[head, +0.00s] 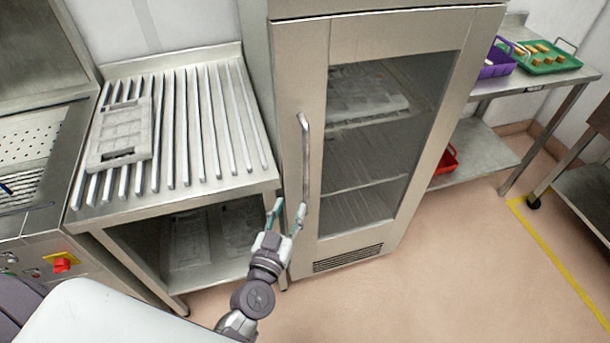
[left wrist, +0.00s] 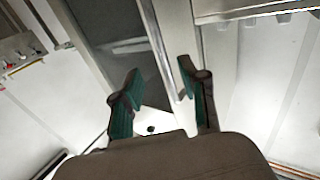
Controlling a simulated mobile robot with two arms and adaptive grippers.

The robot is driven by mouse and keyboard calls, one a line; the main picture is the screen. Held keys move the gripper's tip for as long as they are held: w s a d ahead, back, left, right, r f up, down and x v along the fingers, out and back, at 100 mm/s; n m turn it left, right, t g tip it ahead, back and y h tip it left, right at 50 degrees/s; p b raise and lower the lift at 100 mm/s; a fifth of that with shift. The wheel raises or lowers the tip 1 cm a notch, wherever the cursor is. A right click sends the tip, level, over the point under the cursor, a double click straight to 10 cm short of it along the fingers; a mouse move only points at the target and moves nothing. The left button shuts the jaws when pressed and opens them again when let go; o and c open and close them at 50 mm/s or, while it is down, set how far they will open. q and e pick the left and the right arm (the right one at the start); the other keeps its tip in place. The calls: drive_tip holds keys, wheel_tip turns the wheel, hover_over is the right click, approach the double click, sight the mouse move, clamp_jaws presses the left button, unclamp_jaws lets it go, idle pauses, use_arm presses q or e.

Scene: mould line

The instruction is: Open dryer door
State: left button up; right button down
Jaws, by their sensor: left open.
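The dryer (head: 345,30) is a tall steel cabinet in the middle of the head view. Its door (head: 312,225) has a large glass pane and looks shut. The upright bar handle (head: 304,155) is on the door's left side. My left gripper (head: 288,209) is open at the handle's lower end, its right finger overlapping the bar's foot in the picture. In the left wrist view, the open fingers (left wrist: 158,85) have a bright steel strip between them, which may be the handle or a door edge. I cannot tell whether they touch it. My right gripper is out of view.
A ribbed steel rack (head: 205,120) holding a grey mould tray (head: 120,135) stands left of the dryer. To the right, a steel table (head: 530,85) carries a purple crate (head: 497,62) and a green tray (head: 548,62). The floor (head: 450,270) before the dryer is clear.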

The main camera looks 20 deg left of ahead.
sight(305, 174)
use_arm(q)
drive_tip(key=w, duration=1.3)
drive_tip(key=shift+p, duration=0.4)
drive_tip(key=shift+c, duration=0.3)
clamp_jaws()
